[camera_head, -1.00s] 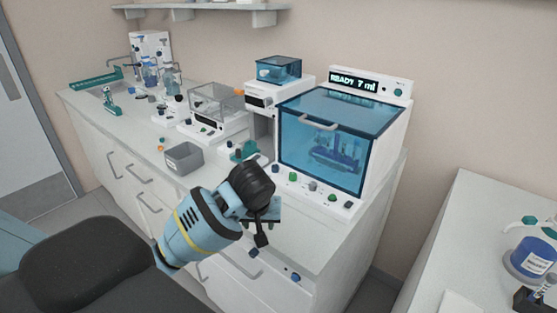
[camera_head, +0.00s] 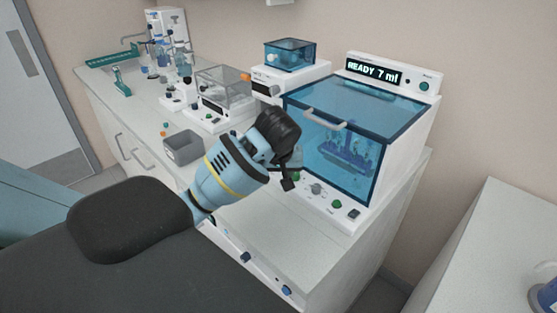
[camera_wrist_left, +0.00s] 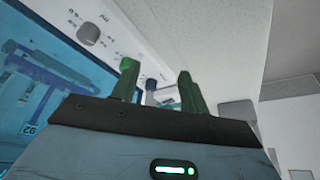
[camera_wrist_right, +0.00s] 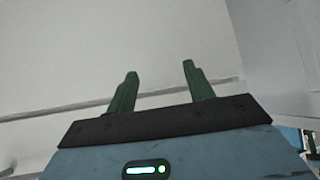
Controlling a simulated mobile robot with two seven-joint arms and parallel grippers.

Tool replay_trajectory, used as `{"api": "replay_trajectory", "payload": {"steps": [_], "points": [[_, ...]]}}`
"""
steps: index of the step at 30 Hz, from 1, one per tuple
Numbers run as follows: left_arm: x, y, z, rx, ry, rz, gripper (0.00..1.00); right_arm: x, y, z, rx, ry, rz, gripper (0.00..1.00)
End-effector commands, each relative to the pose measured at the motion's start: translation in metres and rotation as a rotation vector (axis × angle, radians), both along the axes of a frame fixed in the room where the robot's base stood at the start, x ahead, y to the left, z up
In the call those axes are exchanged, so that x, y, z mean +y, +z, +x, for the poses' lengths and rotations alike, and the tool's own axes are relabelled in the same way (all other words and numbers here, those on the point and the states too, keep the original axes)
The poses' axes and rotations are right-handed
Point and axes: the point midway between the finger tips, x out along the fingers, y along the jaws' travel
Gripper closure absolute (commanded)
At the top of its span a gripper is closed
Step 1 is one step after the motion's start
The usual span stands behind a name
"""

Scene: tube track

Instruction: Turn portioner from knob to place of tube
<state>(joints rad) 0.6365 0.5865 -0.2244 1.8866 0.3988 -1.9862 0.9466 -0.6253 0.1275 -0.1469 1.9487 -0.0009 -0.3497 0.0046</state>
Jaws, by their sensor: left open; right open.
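The portioner (camera_head: 425,108) is a white machine with a blue see-through lid and a display reading "READY 7 ml". A tube rack (camera_head: 350,160) shows dimly inside it. Its grey knob (camera_head: 316,188) is on the front panel among small buttons, and the knob also shows in the left wrist view (camera_wrist_left: 90,34). My left gripper (camera_head: 289,182) is beside the panel, just left of the knob in the head view. Its fingers are apart and empty in the left wrist view (camera_wrist_left: 157,76). My right gripper (camera_wrist_right: 160,72) is open and empty, facing plain pale surfaces.
A grey bin (camera_head: 183,148) and a clear-covered device (camera_head: 222,92) stand to the left. A small blue-lidded device (camera_head: 290,54) is beside the portioner. The counter front (camera_head: 300,240) is mostly clear. Another counter (camera_head: 480,250) is at right.

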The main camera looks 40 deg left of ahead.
Motion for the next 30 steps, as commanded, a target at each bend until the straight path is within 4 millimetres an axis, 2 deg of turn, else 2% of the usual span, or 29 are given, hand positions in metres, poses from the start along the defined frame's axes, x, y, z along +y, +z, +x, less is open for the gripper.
{"api": "replay_trajectory", "payload": {"steps": [6,19,24,30], "points": [[0.024,0.0,0.028,0.001,0.002,-0.001,0.55,0.0,0.002,0.005,-0.009,0.001,0.001,0.48],[0.063,0.001,0.074,0.0,0.001,0.0,0.55,0.001,0.003,0.006,-0.012,0.001,0.002,0.48],[0.069,-0.026,0.081,0.004,-0.001,0.0,0.55,0.001,0.003,0.005,-0.012,0.0,0.002,0.48],[0.073,-0.042,0.087,0.001,-0.001,0.0,0.55,0.001,0.005,0.007,-0.017,0.0,0.002,0.48]]}}
